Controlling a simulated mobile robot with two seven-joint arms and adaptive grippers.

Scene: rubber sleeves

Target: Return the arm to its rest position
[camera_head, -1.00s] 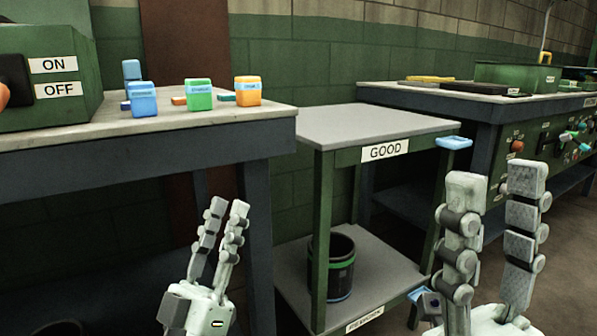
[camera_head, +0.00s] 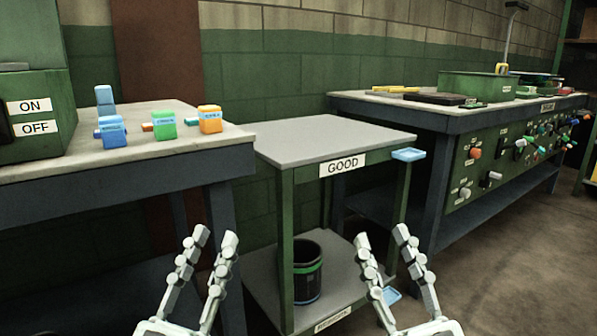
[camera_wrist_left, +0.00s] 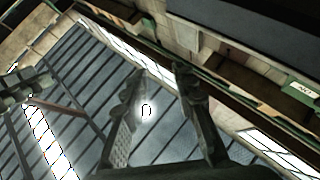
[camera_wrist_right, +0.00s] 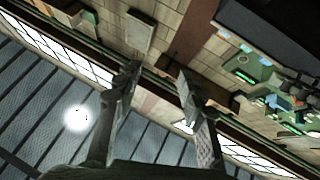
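My left gripper (camera_head: 214,236) points upward at the bottom of the head view, in front of the left workbench. Its two fingers stand apart with nothing between them, as the left wrist view (camera_wrist_left: 158,72) also shows. My right gripper (camera_head: 382,236) points upward at about the same height, in front of the table labelled GOOD (camera_head: 285,142). Its fingers are apart and empty, also in the right wrist view (camera_wrist_right: 158,72). Both grippers look clear of the furniture. The wrist views look up at the ceiling and walls.
The left workbench (camera_head: 60,165) holds a blue block (camera_head: 111,131), a green block (camera_head: 165,125), an orange block (camera_head: 209,120) and a green ON/OFF box (camera_head: 38,85). A black bin (camera_head: 307,278) stands on the lower shelf. A panel bench (camera_head: 440,118) stands right; floor (camera_head: 520,270) is free.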

